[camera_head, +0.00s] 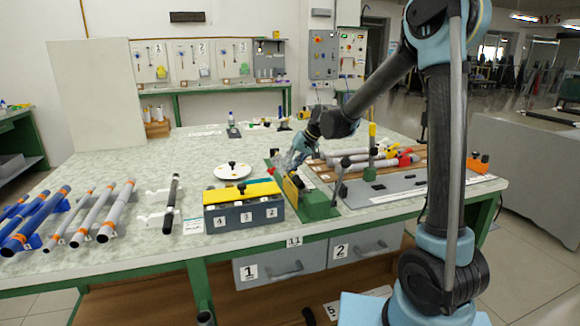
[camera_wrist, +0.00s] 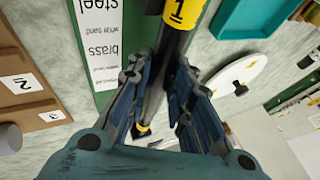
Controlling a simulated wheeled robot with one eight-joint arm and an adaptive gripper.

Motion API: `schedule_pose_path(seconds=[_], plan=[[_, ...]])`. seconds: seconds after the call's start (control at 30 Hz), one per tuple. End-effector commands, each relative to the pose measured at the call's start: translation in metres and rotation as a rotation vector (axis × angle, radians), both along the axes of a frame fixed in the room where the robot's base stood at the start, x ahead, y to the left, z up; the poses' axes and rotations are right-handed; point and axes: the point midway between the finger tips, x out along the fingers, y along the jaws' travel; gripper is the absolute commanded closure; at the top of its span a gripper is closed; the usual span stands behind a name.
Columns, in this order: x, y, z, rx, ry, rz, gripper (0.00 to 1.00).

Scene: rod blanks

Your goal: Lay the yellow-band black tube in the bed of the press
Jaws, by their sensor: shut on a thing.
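My gripper (camera_wrist: 157,82) has its blue ribbed fingers closed on a black tube (camera_wrist: 160,62), which runs lengthwise between them in the wrist view. A yellow patch marked 1 (camera_wrist: 184,12) is at the upper end; a small yellow spot shows low between the fingers. I cannot tell which of these is the tube's band. In the head view my gripper (camera_head: 297,158) is low over the far end of the green press (camera_head: 322,206), and the held tube cannot be made out. Whether the tube touches the press bed is hidden.
A black rod (camera_head: 172,204) lies on white holders, with grey and blue tubes further left. A numbered box with a yellow top (camera_head: 243,213) stands left of the press. A white disc (camera_head: 232,171) lies behind it. Grey rods with red and yellow ends lie at right.

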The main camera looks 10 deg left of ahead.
Motion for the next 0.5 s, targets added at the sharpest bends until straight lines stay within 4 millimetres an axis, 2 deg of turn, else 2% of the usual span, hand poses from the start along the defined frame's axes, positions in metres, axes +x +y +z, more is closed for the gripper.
schedule_pose_path(seconds=[0.13, 0.17, 0.23, 0.5], plan=[[-0.0002, 0.0000, -0.0025, 0.000, 0.000, 0.000, 0.93], [-0.0002, 0.0000, -0.0023, 0.000, 0.000, 0.000, 0.73], [-0.0002, 0.0000, -0.0022, 0.000, 0.000, 0.000, 0.57], [-0.0002, 0.0002, -0.0022, 0.000, 0.000, 0.000, 0.57]])
